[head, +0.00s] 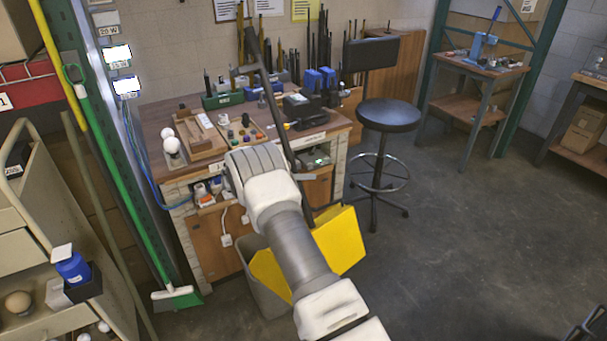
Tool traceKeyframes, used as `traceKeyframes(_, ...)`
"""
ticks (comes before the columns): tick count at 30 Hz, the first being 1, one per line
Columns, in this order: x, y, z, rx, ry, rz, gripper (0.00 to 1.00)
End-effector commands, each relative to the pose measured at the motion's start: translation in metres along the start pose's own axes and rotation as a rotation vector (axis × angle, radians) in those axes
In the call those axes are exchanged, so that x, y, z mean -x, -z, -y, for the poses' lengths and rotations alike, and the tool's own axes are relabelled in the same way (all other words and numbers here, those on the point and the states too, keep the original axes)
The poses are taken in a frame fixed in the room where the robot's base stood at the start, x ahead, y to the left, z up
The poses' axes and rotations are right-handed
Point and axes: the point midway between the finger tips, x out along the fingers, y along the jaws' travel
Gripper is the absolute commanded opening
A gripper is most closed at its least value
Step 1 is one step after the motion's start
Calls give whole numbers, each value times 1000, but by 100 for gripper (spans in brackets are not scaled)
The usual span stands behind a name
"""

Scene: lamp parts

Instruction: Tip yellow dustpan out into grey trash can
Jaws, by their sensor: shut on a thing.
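The yellow dustpan (342,240) hangs below my gripper, with its pan showing on both sides of my arm. Its long dark handle (268,85) rises up and to the left, past the workbench. My gripper (298,176) is shut on this handle; its fingers are mostly hidden behind my wrist. The grey trash can (264,298) stands on the floor in front of the workbench, below and behind my arm. The pan overlaps the can's opening in the picture; I cannot tell whether they touch. The contents of pan and can are hidden.
A cluttered workbench (181,190) stands behind the can. A black stool (388,116) is to its right. A green broom (178,297) leans at the left, beside a beige shelf cart (45,225). The floor (470,240) at the right is clear.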

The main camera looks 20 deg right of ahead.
Motion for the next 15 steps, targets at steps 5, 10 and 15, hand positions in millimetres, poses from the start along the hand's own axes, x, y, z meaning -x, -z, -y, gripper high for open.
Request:
traceKeyframes(5,-2,-2,-12,-27,8,-8,0)
traceKeyframes(10,-8,-15,-22,-64,24,-9,0)
traceKeyframes(15,-12,-27,-33,-100,39,-9,0)
